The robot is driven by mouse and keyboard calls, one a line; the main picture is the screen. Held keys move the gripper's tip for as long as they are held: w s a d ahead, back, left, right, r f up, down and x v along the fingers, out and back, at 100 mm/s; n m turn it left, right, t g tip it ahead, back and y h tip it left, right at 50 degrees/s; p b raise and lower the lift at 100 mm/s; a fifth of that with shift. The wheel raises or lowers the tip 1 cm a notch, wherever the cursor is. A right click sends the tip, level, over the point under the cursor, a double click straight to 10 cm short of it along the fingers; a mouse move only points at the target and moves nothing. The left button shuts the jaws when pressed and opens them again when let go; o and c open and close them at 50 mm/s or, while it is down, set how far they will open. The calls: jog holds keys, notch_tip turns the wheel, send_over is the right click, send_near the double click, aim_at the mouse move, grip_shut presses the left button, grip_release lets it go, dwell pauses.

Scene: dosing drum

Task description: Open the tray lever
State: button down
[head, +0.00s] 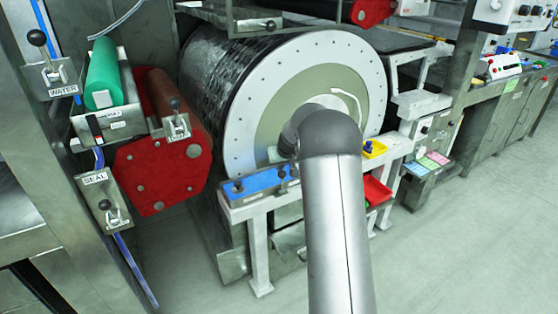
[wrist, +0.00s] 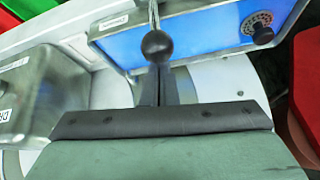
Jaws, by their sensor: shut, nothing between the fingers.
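A lever with a black ball knob (wrist: 158,46) stands at the near edge of the blue tray (wrist: 205,38) in the wrist view; its thin stem runs up from the knob. My gripper (wrist: 158,80) is shut and empty, its fingers right by the knob; whether they touch it I cannot tell. In the head view the blue tray (head: 255,183) sits on a white frame in front of the big drum, with small dark knobs by it. My arm covers the gripper there.
A metal box (wrist: 38,98) with a partly readable label stands left of my gripper in the wrist view. In the head view, the white drum face (head: 240,110) rises behind the tray. A red bin (head: 377,191) and yellow bin (head: 375,149) sit to the right.

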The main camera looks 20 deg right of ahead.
jog(key=shift+s+f+b, duration=0.15)
jog(key=shift+b, duration=0.4)
jog(key=shift+s+f+b, duration=0.1)
jog(key=shift+b, duration=0.45)
jog(key=shift+s+t+b, duration=0.15)
jog(key=shift+t+b, duration=0.15)
jog(key=shift+b, duration=0.25)
